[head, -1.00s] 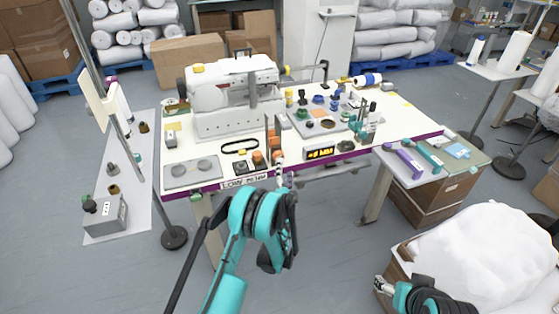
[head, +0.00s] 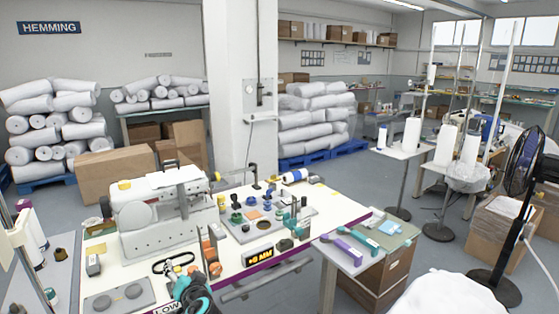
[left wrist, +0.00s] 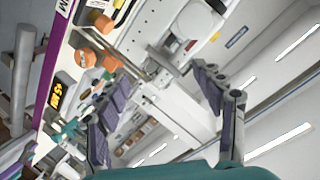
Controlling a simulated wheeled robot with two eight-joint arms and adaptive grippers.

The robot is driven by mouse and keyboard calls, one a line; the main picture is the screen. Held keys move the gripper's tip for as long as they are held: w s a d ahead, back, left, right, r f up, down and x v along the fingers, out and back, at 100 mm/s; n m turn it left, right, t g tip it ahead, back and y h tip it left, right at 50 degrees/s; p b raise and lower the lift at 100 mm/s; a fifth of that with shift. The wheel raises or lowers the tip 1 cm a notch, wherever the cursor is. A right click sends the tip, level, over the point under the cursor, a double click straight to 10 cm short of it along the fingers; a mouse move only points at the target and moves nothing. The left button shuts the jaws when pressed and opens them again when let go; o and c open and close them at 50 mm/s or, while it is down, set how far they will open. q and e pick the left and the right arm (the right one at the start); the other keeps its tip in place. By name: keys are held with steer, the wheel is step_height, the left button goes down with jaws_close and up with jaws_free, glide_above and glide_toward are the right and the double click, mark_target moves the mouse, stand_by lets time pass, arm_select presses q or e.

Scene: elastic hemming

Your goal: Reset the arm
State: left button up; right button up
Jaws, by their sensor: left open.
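My left arm shows as teal and black links at the bottom edge of the head view, in front of the sewing table's near edge. In the left wrist view my left gripper (left wrist: 155,85) is open, its two dark fingers spread wide with nothing between them. Behind the fingers that view shows a tilted picture of the table with its purple edge (left wrist: 40,75) and orange-topped spools (left wrist: 85,57). My right arm and gripper are not in view.
A side table with purple and teal tools (head: 350,250) stands right. A fan (head: 520,165) stands far right.

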arm_select(q)
steer(key=s+d+f+g+h, duration=0.2)
steer(key=s+d, duration=0.1)
steer(key=s, duration=0.7)
steer(key=s+d+f+n+g+h, duration=0.1)
steer(key=s+d+g+h, duration=0.1)
steer(key=s, duration=0.7)
steer(key=s+d+f+g+h, duration=0.1)
steer(key=s+d, duration=0.4)
steer(key=s, duration=0.5)
steer(key=f+h, duration=0.1)
steer(key=h, duration=0.1)
steer(key=shift+s+d+f+n+g+h, duration=0.25)
steer(key=shift+s+f+n+g+h, duration=0.05)
steer(key=shift+s+n+g+h, duration=0.1)
steer(key=shift+c, duration=0.4)
